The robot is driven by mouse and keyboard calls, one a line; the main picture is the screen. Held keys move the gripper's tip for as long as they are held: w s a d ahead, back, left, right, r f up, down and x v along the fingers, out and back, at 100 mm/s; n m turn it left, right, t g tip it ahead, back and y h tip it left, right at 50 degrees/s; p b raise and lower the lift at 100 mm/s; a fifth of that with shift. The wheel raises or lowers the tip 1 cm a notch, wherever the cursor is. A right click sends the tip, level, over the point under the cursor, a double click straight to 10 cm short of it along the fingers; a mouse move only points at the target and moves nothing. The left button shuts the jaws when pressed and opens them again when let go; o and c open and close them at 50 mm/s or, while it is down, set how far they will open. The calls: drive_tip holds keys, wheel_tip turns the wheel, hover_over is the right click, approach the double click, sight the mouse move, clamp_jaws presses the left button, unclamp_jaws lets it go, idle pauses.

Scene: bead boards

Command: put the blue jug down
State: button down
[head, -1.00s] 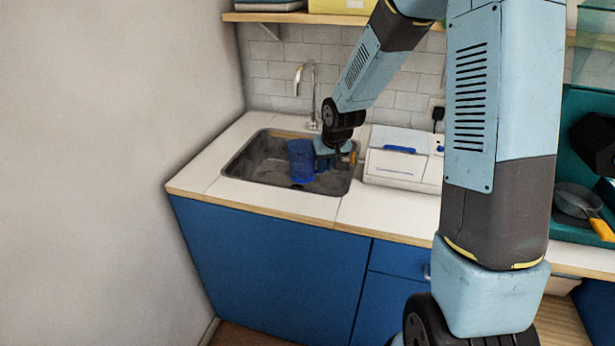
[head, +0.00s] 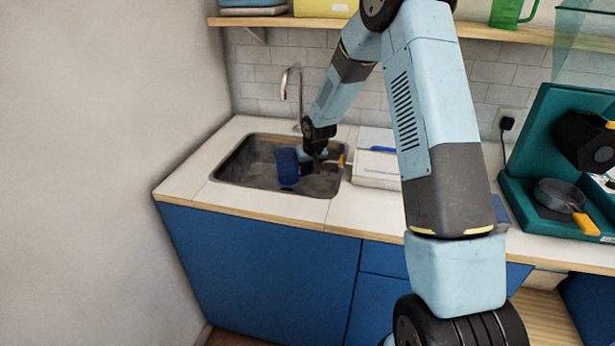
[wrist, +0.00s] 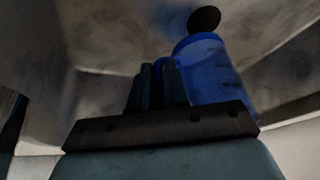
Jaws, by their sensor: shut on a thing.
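The blue jug (head: 287,168) is in the grey sink basin (head: 234,177), towards its middle, and looks upright. My gripper (head: 308,157) is at the jug's right side, low in the basin. In the wrist view my gripper (wrist: 160,84) has its fingers close together at the jug's edge, and the jug (wrist: 208,72) fills the space beyond them. The gripper is shut on the jug, apparently at its handle, which the fingers mostly hide. I cannot tell whether the jug's base touches the basin floor.
A chrome tap (head: 287,84) rises behind the sink. A white box with a blue handle (head: 376,169) stands right of the sink. A teal stand (head: 524,196) with a pan (head: 558,195) is further right. A shelf (head: 330,24) runs above.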

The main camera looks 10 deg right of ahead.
drive_tip(key=shift+w+f, duration=0.3)
drive_tip(key=shift+f, duration=0.15)
wheel_tip(320, 180, down, 3)
drive_tip(key=shift+r, duration=0.15)
drive_tip(key=c, duration=1.1)
unclamp_jaws()
drive_tip(key=shift+r, duration=0.1)
drive_tip(key=v, duration=1.2)
drive_tip(key=shift+s, duration=0.1)
